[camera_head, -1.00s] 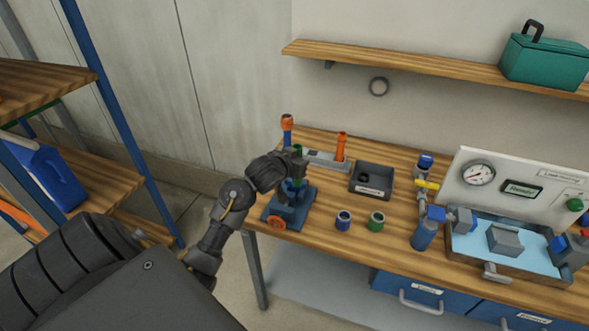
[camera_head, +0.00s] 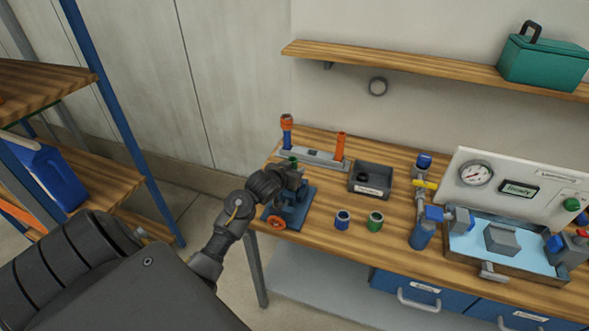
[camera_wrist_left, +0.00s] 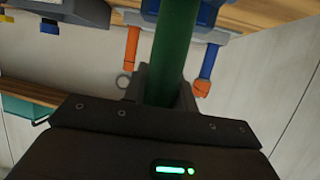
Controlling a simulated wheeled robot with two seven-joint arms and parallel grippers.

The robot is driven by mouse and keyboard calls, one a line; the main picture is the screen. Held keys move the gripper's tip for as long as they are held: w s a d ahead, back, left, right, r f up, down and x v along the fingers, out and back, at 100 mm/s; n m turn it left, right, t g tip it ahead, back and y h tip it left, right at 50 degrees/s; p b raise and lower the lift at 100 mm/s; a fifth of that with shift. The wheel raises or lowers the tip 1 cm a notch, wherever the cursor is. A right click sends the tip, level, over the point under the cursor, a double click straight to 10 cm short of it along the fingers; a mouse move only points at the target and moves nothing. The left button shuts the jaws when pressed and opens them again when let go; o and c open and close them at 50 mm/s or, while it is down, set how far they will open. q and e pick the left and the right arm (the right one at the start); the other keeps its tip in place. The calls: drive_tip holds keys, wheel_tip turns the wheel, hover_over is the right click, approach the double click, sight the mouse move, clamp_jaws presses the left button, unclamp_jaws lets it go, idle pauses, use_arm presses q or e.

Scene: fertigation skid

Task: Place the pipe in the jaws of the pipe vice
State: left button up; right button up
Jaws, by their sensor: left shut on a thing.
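My left gripper (camera_head: 292,180) is shut on the green pipe (camera_wrist_left: 176,50), which runs between its fingers in the left wrist view. In the head view only a small green end of the pipe (camera_head: 293,160) shows above the gripper. The blue pipe vice (camera_head: 296,212), with an orange handwheel (camera_head: 276,223), stands at the left front of the workbench. The gripper is right over the vice and hides its upper part. I cannot tell whether the pipe's lower end is between the jaws. My right gripper is not in view.
A grey rack (camera_head: 322,159) behind the vice holds a blue pipe with an orange top (camera_head: 287,125) and an orange pipe (camera_head: 341,147). A dark tray (camera_head: 371,179), a blue fitting (camera_head: 343,220) and a green fitting (camera_head: 375,221) are to the right.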

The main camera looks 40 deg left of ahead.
use_arm(q)
drive_tip(key=shift+f, duration=0.1)
drive_tip(key=shift+f, duration=0.5)
drive_tip(key=o, duration=0.9)
drive_tip(key=shift+o, duration=0.2)
drive_tip(key=shift+r, duration=0.1)
